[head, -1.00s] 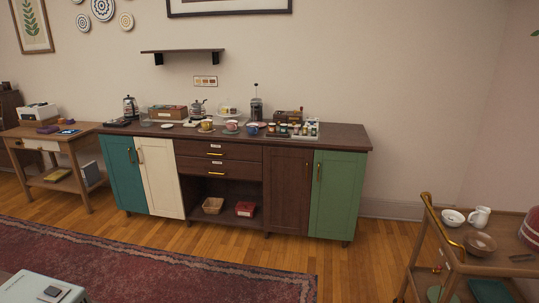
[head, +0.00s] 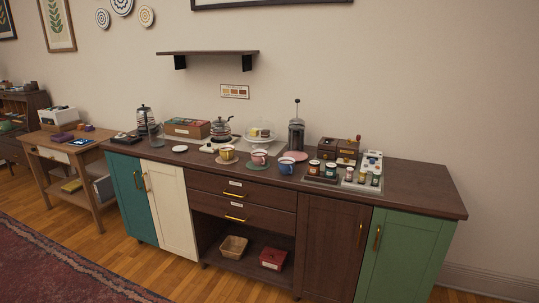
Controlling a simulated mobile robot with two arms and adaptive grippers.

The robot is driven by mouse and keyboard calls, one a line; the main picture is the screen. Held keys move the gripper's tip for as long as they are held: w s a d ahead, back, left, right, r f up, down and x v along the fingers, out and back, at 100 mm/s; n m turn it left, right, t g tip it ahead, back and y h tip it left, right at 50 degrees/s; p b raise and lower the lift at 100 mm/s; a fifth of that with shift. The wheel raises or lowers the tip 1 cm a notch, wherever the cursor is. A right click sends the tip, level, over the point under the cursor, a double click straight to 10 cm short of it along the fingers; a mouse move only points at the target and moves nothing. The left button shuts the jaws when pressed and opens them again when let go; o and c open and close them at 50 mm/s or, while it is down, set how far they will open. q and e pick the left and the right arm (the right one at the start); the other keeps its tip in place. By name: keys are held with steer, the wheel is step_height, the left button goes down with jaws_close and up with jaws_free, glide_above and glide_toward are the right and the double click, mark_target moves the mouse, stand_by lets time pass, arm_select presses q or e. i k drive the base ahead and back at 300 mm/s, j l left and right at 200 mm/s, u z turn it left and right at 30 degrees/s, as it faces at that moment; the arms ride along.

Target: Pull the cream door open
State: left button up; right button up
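The cream door (head: 172,211) is on the left part of the dark wood sideboard (head: 420,187), between the teal door (head: 130,199) and the drawers. It looks shut. Its brass handle (head: 147,181) is upright near its upper left edge, close beside the teal door's brass handle (head: 136,179). Neither of my grippers shows in the head view.
Cups, kettles, jars and a French press (head: 296,134) crowd the sideboard top. A green door (head: 405,257) is at the right end. A wooden side table (head: 88,150) stands left of the sideboard. Wood floor and a red rug (head: 50,265) lie in front.

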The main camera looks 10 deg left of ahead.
mark_target(165, 184)
steer(key=i+j+u, duration=0.15)
steer(key=i+u, duration=0.55)
steer(key=i, duration=0.2)
steer(key=i+u, duration=0.35)
steer(key=i+l, duration=0.05)
steer(key=i, duration=0.05)
